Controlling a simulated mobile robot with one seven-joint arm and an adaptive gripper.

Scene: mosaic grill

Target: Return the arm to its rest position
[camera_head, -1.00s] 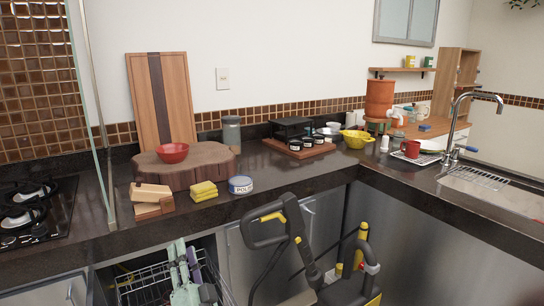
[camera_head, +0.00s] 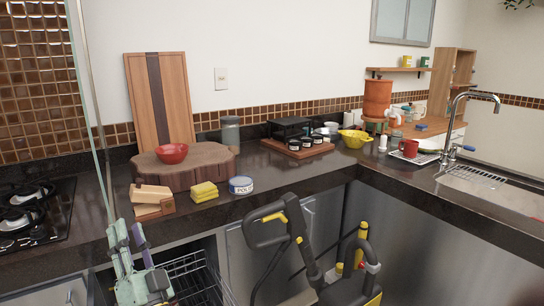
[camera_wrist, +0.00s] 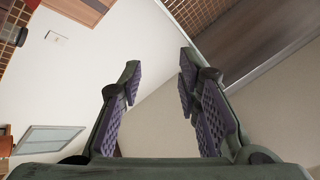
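My gripper (camera_head: 126,232) shows at the lower left of the head view, with pale green links and purple pads. It points upward in front of the counter's front edge, above the open dishwasher rack. In the wrist view my gripper (camera_wrist: 160,66) has its two fingers spread apart. Nothing is between them, only wall behind. The rest of my arm is mostly out of view.
The dark counter (camera_head: 300,177) runs behind my gripper. A dish rack (camera_head: 193,279) is pulled out beside it. A yellow and black machine (camera_head: 350,285) stands at right. A glass panel (camera_head: 88,110) and stove (camera_head: 30,215) are at left.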

